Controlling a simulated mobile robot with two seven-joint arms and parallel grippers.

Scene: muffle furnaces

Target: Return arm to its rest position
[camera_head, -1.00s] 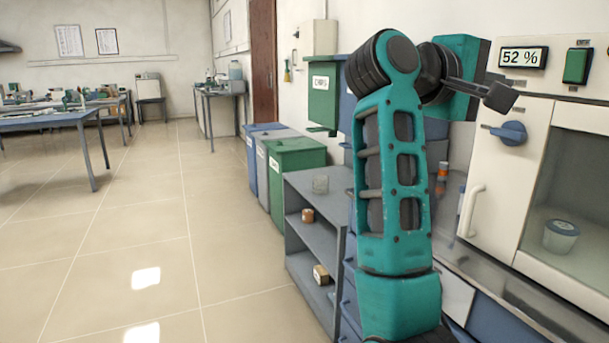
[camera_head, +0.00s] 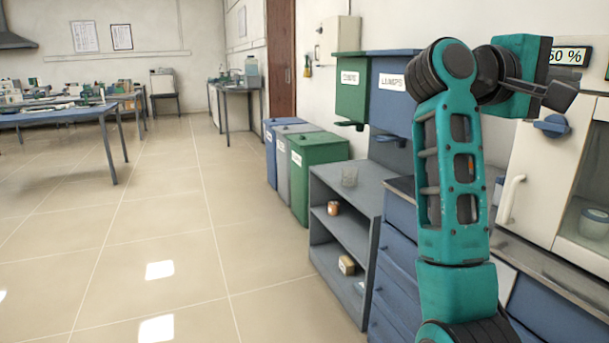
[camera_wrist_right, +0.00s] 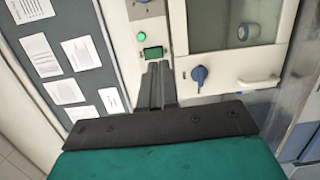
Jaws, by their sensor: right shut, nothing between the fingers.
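My right arm (camera_head: 455,180) is teal and black and rises at the right of the head view, bent at the top. Its gripper (camera_head: 560,94) is shut and empty, pointing right in front of the white furnace (camera_head: 545,175). In the right wrist view the two dark fingers (camera_wrist_right: 158,85) lie together, with nothing between them, below a green button and left of a blue knob (camera_wrist_right: 199,74). I cannot tell the exact gap to the furnace front. My left arm and gripper are not in view.
A grey shelf (camera_head: 350,195) with small jars stands left of the arm, beside blue drawers (camera_head: 395,270). Green, grey and blue bins (camera_head: 318,185) stand behind it. A white tub (camera_head: 594,223) shows behind the furnace window. The tiled floor (camera_head: 170,230) at left is clear.

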